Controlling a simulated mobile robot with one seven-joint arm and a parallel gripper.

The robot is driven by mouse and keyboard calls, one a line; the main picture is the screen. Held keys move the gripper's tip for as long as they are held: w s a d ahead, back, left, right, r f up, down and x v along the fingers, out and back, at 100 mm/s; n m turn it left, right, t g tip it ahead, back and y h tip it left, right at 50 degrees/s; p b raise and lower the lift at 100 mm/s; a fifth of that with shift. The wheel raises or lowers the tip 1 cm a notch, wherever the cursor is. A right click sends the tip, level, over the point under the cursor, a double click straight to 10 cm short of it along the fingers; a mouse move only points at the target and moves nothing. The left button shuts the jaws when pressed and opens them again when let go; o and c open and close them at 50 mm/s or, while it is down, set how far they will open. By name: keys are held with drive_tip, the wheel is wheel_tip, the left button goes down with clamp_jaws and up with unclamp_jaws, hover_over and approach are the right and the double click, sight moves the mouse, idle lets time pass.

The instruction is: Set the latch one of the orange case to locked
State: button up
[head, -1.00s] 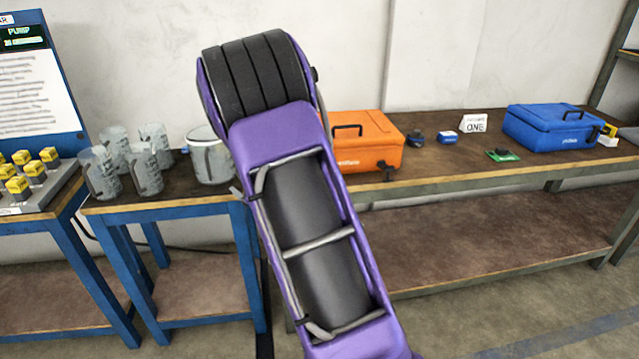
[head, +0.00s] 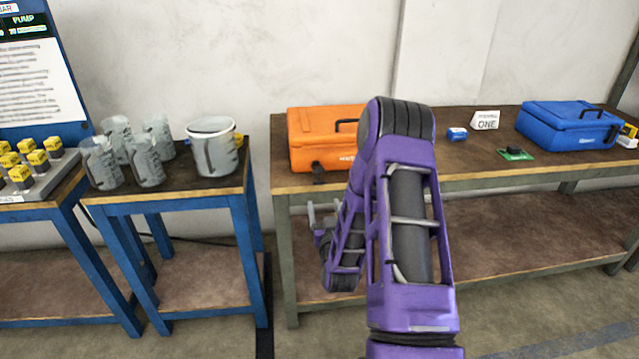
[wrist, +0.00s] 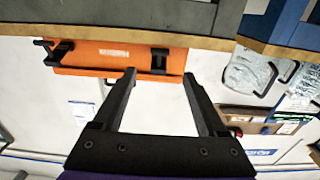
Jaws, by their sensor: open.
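The orange case (head: 313,132) stands shut on the dark workbench, left end, with a black handle (head: 345,122) on top. A dark latch (head: 318,172) shows low on its front, near the left; my arm hides the right part of the front. In the wrist view the orange case (wrist: 110,58) lies beyond the fingertips, with a dark latch (wrist: 160,61) at its right part and another dark fitting (wrist: 60,50) at its left. I cannot tell which latch is latch one or how it is set. My gripper (head: 323,211) is open and empty, apart from the case; it also shows in the wrist view (wrist: 159,80).
A blue case (head: 565,125), a sign (head: 486,120), a small blue box (head: 457,134) and a green board (head: 516,154) stand farther right on the bench. Several grey mugs and a larger pot (head: 213,148) stand on the blue table to the left. The floor gap between tables is narrow.

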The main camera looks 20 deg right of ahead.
sight(319, 184)
drive_tip(key=x, duration=1.2)
drive_tip(key=shift+b, duration=0.3)
clamp_jaws()
idle(0.8)
